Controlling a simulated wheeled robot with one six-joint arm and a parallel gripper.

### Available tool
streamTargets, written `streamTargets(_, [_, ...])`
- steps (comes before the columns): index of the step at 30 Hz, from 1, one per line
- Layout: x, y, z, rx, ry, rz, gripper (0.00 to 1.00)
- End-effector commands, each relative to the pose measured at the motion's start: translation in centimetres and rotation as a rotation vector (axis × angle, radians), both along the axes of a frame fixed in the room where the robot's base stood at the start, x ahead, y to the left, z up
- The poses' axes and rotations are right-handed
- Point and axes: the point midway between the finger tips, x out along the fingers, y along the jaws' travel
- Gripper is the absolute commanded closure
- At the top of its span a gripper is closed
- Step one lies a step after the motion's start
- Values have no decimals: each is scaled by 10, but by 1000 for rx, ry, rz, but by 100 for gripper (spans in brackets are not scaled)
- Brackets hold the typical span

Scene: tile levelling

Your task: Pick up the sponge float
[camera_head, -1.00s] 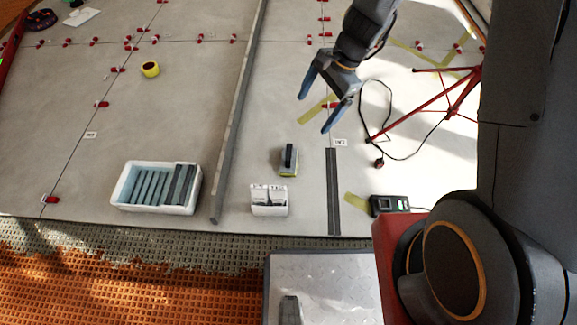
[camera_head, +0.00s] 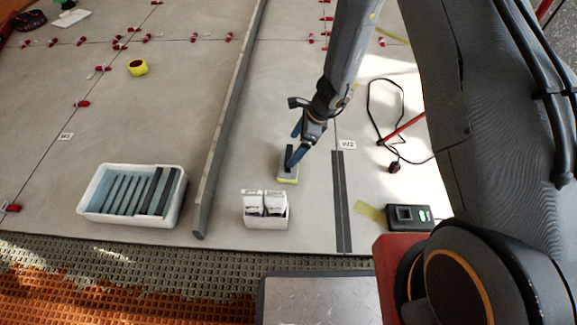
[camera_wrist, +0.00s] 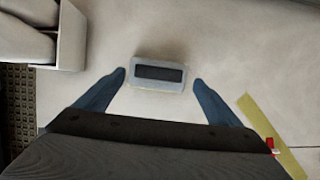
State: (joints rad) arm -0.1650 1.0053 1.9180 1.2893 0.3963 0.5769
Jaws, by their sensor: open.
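The sponge float (camera_head: 288,177) lies flat on the tiled floor, with a dark handle on top, a grey plate and a yellowish sponge edge. In the wrist view the sponge float (camera_wrist: 160,76) sits ahead, between the lines of the two blue fingers. My gripper (camera_head: 297,146) is over it in the head view and partly covers it. In the wrist view my gripper (camera_wrist: 160,76) is open, with a finger to each side and clear gaps to the float. Nothing is held. The exact height above the handle cannot be told.
A white box of packets (camera_head: 265,222) stands close in front of the float. A long grey straightedge (camera_head: 228,125) lies to the left, with a white tub of strips (camera_head: 88,202) beyond it. Dark strips (camera_head: 343,205), a small black device (camera_head: 408,217) and a cable lie to the right.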

Motion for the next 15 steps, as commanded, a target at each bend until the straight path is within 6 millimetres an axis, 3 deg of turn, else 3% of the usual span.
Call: streamTargets(15, [-1, 18, -49, -1, 0, 2, 12])
